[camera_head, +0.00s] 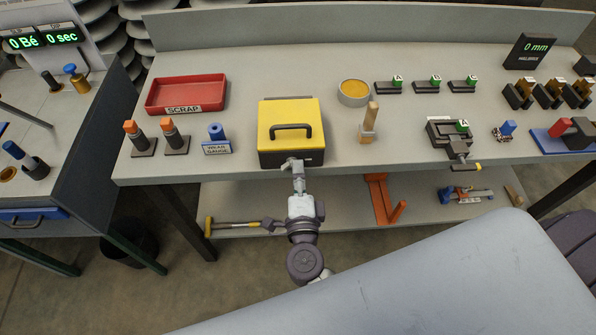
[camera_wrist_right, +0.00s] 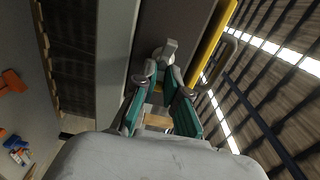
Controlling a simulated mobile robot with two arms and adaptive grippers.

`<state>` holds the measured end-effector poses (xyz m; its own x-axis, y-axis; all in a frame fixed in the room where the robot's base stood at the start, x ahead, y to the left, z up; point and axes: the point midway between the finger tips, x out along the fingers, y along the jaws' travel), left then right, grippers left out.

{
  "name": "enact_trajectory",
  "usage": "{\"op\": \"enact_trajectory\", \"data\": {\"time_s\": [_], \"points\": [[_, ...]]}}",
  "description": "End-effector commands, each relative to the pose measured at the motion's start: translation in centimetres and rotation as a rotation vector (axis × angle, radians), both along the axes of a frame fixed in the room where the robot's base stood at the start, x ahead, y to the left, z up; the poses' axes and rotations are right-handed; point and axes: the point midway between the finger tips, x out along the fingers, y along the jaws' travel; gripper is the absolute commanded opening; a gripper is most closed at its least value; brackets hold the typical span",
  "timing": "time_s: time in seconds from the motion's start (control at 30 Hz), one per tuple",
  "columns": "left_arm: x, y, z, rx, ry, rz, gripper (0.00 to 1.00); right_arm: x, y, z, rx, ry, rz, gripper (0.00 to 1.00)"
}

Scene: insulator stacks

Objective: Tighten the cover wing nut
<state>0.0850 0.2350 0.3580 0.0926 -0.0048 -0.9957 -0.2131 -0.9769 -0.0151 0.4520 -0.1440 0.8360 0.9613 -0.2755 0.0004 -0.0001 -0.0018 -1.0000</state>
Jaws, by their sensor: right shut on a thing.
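A yellow box (camera_head: 290,120) with a black handle on its cover stands at the front edge of the bench. My right gripper (camera_head: 297,169) is at the lower front face of the box. In the right wrist view its two fingertips (camera_wrist_right: 165,76) are closed around a small grey metal piece, the wing nut (camera_wrist_right: 168,48), which sticks out beyond them. The wing nut is partly hidden by the fingers. The yellow cover edge (camera_wrist_right: 208,45) and its handle (camera_wrist_right: 220,65) show to the right. My left gripper is not in view.
On the bench (camera_head: 240,50) are a red scrap tray (camera_head: 187,92), a wear gauge (camera_head: 217,139), orange-topped pieces, a brush (camera_head: 369,124) and a round dish (camera_head: 354,93). A lower shelf (camera_head: 340,200) holds an orange bracket (camera_head: 380,200) and a long-handled tool (camera_head: 235,225).

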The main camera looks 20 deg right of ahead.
Motion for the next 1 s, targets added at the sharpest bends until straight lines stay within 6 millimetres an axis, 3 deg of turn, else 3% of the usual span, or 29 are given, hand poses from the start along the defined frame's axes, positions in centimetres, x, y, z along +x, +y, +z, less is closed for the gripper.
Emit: {"op": "enact_trajectory", "data": {"time_s": [0.5, 0.53, 0.67, 1.0], "points": [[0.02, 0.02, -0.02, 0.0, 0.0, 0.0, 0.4, 0.18, -0.23, 0.4, 0.018, -0.014, -0.006, 0.0], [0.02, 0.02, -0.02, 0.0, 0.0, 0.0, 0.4, 0.18, -0.23, 0.4, 0.018, -0.014, -0.006, 0.16], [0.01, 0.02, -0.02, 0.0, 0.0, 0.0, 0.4, 0.16, -0.22, 0.33, 0.017, -0.013, -0.006, 0.36], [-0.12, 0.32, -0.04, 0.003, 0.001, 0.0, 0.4, -0.13, -0.04, 0.08, 0.016, -0.007, -0.002, 0.36]]}}
